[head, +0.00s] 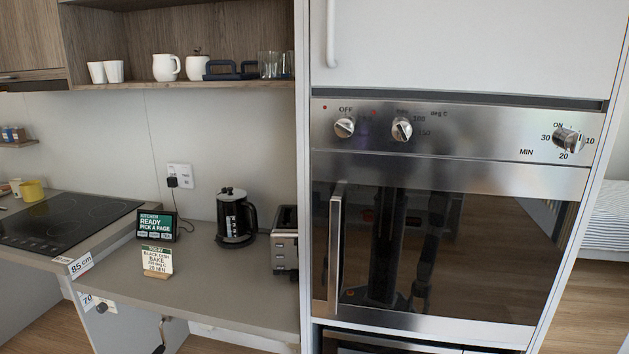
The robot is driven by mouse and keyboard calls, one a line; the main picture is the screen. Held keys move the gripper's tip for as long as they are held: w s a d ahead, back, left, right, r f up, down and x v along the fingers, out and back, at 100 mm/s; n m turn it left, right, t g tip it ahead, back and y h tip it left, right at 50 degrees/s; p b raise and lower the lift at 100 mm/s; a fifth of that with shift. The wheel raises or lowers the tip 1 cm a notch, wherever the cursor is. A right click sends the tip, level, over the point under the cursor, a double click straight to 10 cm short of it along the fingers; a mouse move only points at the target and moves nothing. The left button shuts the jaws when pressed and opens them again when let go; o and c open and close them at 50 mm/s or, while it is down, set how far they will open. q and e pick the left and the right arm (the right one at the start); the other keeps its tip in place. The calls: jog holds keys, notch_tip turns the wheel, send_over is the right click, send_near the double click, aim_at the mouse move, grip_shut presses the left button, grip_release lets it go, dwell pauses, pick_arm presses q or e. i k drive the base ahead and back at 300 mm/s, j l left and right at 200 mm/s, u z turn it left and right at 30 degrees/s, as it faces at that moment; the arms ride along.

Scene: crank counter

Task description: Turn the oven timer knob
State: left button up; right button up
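The oven timer knob (567,140) is a silver dial at the right end of the oven's steel control panel (470,143). Marks ON, 10, 20 and 30 surround it, with MIN printed at its lower left. Its exact pointer direction is too small to tell. Two more silver knobs sit on the panel: one under OFF (344,127) and one by the deg C scale (402,129). A small card (157,262) on the counter reads TODAY, black dish, bake, a deg C figure and 20 MIN. Neither gripper is in view.
The oven door (460,250) is closed, with a vertical handle (335,250) at its left; its dark glass shows reflections. A toaster (285,242), a black kettle (236,217) and a small screen (157,224) stand on the counter (225,290). A hob (65,222) lies farther left.

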aim_at(571, 140)
jog(key=k+l+z, duration=0.1)
jog(key=k+z, duration=0.15)
jog(key=k, duration=0.2)
jog(key=k+l+z, duration=0.3)
jog(key=k, duration=0.15)
jog(key=j, duration=0.05)
